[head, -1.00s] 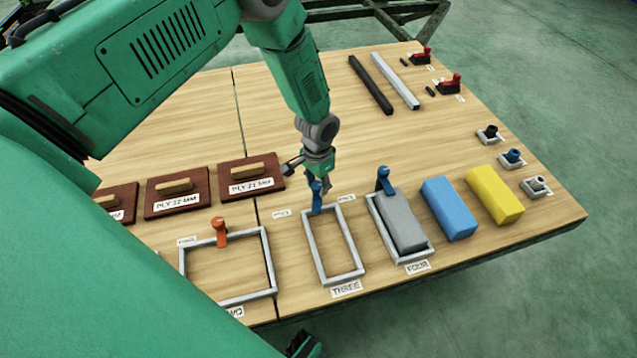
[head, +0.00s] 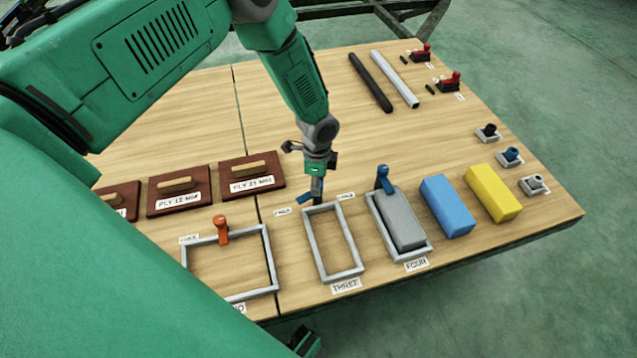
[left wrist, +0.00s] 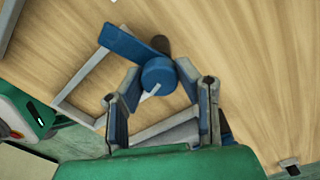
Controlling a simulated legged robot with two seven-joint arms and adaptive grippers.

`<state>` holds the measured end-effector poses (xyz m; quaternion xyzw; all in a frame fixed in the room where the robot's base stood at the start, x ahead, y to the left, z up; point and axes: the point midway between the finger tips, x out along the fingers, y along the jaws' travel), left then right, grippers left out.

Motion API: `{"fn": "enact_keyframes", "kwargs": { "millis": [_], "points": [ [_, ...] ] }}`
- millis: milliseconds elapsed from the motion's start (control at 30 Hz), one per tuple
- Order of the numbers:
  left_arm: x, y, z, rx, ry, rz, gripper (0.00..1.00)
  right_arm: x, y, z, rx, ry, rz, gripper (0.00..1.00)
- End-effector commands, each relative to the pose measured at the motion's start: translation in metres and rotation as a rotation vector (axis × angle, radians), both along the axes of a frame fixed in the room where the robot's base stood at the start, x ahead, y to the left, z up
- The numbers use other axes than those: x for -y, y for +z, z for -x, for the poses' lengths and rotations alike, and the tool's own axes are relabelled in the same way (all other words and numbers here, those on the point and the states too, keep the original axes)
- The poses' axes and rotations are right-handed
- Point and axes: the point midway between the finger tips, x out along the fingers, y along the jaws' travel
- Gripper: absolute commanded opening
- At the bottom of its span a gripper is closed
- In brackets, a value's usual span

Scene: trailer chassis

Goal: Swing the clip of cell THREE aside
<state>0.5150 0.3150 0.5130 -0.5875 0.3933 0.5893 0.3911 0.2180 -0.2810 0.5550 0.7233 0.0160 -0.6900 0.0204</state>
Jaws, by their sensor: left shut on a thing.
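Cell THREE (head: 342,277) is an empty grey rectangular frame on the wooden table, with its THREE label at the near side. Its blue clip (head: 304,198) is at the far end of the frame, and its arm points to the left, outside the opening. My left gripper (head: 317,192) points down over the clip from behind the frame. In the left wrist view the fingers are closed around the clip's round blue post (left wrist: 158,76), and the flat blue arm (left wrist: 130,44) sticks out past the fingertips. My right gripper is not in view.
Cell FOUR (head: 427,252), right of cell THREE, holds a grey block under its blue clip (head: 383,178). A blue block (head: 447,206) and a yellow block (head: 494,193) lie further right. Left is a wider frame with an orange clip (head: 221,230). Ply boards (head: 180,191) lie behind it.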

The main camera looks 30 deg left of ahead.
Motion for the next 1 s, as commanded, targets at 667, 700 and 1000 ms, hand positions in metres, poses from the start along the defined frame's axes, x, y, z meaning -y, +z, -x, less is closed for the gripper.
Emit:
{"fn": "enact_keyframes", "kwargs": {
  "millis": [667, 700, 1000],
  "points": [
    [-0.005, 0.0026, -0.0027, 0.004, -0.32, -0.006, 0.0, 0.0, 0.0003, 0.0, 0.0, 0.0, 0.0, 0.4],
    [-0.0051, 0.0027, -0.0028, 0.004, -0.324, -0.006, 0.0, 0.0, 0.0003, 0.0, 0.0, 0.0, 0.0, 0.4],
    [-0.0054, 0.0031, -0.0036, 0.005, -0.33, -0.007, 0.0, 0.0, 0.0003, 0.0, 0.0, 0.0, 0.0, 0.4]
  ]
}}
